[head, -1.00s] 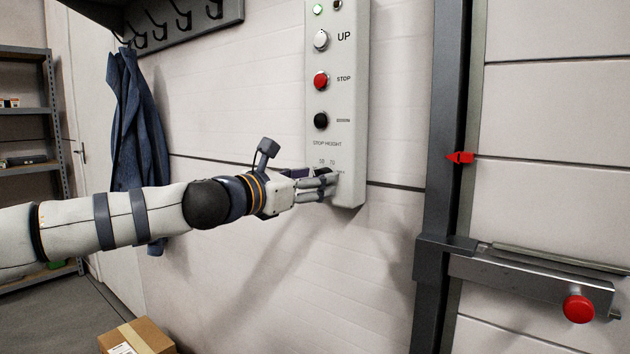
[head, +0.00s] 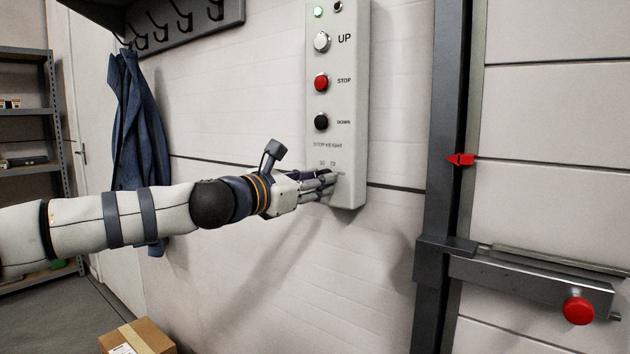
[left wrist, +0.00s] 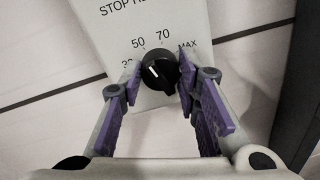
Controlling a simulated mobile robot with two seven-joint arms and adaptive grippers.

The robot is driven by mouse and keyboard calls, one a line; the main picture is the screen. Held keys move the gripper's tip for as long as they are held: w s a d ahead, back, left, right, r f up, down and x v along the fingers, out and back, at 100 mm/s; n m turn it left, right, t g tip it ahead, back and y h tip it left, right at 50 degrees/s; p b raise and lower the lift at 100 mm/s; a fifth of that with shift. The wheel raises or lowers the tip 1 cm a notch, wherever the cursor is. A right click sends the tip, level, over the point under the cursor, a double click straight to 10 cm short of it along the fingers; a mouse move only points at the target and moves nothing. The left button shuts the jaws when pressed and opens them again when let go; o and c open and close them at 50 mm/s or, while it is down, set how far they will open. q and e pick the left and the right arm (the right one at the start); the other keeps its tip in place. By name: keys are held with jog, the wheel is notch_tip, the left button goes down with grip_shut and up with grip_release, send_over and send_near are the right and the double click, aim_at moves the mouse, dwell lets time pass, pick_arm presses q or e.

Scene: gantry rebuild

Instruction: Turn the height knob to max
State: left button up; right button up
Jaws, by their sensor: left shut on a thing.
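The height knob (left wrist: 158,74) is a black round knob with a white pointer line, on the lower part of the grey control panel (head: 350,192). In the left wrist view its scale reads 30, 50, 70 and MAX. The white line appears to face the upper left, on the side of 30 and 50, away from MAX. My left gripper (left wrist: 160,78) has its purple-padded fingers on both sides of the knob, shut on it. In the head view the left gripper (head: 328,184) covers the knob. My right gripper is out of view.
Above the knob the panel carries a white UP button (head: 321,42), a red STOP button (head: 321,82) and a black DOWN button (head: 321,121). A dark door post (head: 441,150) stands to the right. A blue coat (head: 140,130) hangs behind my arm.

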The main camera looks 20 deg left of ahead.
pick_arm(q)
jog(key=shift+d+r+m+y+p, duration=0.1)
jog(key=shift+m+y+p, duration=0.3)
jog(key=shift+m, duration=3.6)
jog(key=shift+m+y+p, duration=0.1)
jog(key=shift+m+p, duration=0.5)
jog(key=shift+m, duration=3.4)
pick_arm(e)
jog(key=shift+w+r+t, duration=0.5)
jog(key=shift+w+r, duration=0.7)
pick_arm(q)
jog(key=o, duration=1.2)
jog(key=shift+c, duration=0.2)
jog(key=shift+s, duration=0.1)
jog(key=v, duration=1.2)
